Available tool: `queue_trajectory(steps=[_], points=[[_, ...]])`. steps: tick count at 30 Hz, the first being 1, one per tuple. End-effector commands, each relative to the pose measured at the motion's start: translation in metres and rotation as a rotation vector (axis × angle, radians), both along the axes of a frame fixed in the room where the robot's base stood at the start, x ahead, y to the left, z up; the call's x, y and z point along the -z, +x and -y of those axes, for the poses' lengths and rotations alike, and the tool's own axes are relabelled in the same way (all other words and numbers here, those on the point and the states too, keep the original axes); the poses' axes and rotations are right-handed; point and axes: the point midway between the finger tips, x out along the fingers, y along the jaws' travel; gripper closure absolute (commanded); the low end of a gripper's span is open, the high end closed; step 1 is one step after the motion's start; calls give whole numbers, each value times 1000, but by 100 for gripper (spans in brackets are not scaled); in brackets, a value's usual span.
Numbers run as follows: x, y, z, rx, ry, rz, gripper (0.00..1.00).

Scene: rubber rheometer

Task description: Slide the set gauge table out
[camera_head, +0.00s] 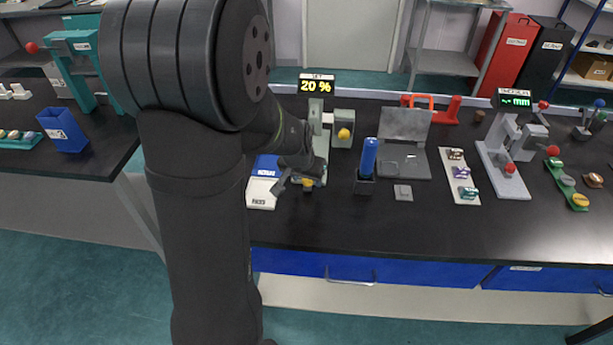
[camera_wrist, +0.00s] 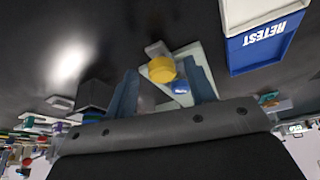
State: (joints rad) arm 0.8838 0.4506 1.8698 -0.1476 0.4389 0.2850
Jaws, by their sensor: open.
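The set gauge (camera_head: 317,112) stands at the back of the black bench in the head view, with a yellow-lettered display (camera_head: 317,84) reading "SET 20 %". A yellow knob (camera_head: 307,185) shows low at its front, beside my gripper (camera_head: 298,180). In the wrist view, the yellow knob (camera_wrist: 162,69) sits at the front end of a pale table plate (camera_wrist: 190,58), with a small blue piece (camera_wrist: 180,88) beside it. My gripper (camera_wrist: 164,92) is open, its two fingers on either side of the knob with gaps visible. My arm hides part of the gauge base in the head view.
A blue-and-white tray (camera_head: 262,190) stands close left of my gripper; its blue side reads RETEST in the wrist view (camera_wrist: 262,42). A blue cylinder in a dark holder (camera_head: 368,160) stands to the right. Clear bench lies in front.

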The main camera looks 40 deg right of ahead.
Motion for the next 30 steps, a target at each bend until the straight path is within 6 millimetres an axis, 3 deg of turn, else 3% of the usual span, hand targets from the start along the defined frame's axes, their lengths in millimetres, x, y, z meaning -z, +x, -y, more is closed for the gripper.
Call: queue_trajectory(steps=[8,30], points=[[-15,-2,-4,0,-3,3,50],[-135,-27,-48,0,-2,2,50]])
